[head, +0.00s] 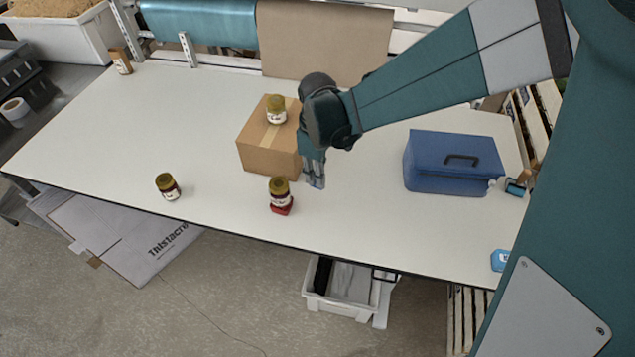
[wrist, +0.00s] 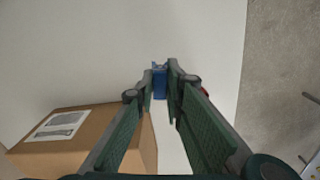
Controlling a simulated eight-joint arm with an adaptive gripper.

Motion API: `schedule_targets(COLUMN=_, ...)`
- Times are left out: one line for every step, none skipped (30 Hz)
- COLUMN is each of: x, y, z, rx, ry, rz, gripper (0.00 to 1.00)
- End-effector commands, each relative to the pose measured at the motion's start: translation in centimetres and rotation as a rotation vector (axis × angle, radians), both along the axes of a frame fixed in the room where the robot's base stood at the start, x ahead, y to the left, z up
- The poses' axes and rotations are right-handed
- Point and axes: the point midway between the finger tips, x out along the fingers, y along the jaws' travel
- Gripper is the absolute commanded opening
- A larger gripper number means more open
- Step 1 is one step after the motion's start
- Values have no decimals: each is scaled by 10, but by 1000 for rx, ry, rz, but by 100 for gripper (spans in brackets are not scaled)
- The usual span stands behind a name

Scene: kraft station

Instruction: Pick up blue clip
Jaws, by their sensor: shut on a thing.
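My gripper (head: 314,178) points down over the middle of the table, just right of the cardboard box. In the wrist view its two fingers (wrist: 161,77) are on either side of the blue clip (wrist: 160,86), shut on it at the fingertips. I cannot make out the clip clearly in the head view. From these views I cannot tell whether the clip touches the table.
A cardboard box (head: 262,152) with a jar (head: 276,110) on top stands left of my gripper. A jar (head: 279,190) on a red thing (head: 282,207) stands close by; another jar (head: 168,187) is farther left. A blue toolbox (head: 450,165) stands right.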

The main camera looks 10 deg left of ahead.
Motion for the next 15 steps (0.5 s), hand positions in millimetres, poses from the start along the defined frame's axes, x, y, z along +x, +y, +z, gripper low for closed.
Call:
schedule_targets(x=0, y=0, z=5, rx=0, ry=0, rz=0, gripper=5)
schedule_targets(x=0, y=0, z=8, rx=0, ry=0, rz=0, gripper=5)
schedule_targets(x=0, y=0, z=11, rx=0, ry=0, rz=0, gripper=5)
schedule_targets(x=0, y=0, z=13, rx=0, ry=0, rz=0, gripper=5)
schedule_targets(x=0, y=0, z=15, rx=0, ry=0, rz=0, gripper=5)
schedule_targets(x=0, y=0, z=17, rx=0, ry=0, rz=0, gripper=5)
schedule_targets(x=0, y=0, z=18, rx=0, ry=0, rz=0, gripper=5)
schedule_targets(x=0, y=0, z=20, rx=0, ry=0, rz=0, gripper=5)
schedule_targets(x=0, y=0, z=21, rx=0, ry=0, rz=0, gripper=5)
schedule_targets(x=0, y=0, z=21, rx=0, ry=0, rz=0, gripper=5)
schedule_targets(x=0, y=0, z=22, rx=0, ry=0, rz=0, gripper=5)
schedule_targets(x=0, y=0, z=22, rx=0, ry=0, rz=0, gripper=5)
schedule_targets(x=0, y=0, z=22, rx=0, ry=0, rz=0, gripper=5)
schedule_targets(x=0, y=0, z=22, rx=0, ry=0, rz=0, gripper=5)
schedule_targets(x=0, y=0, z=22, rx=0, ry=0, rz=0, gripper=5)
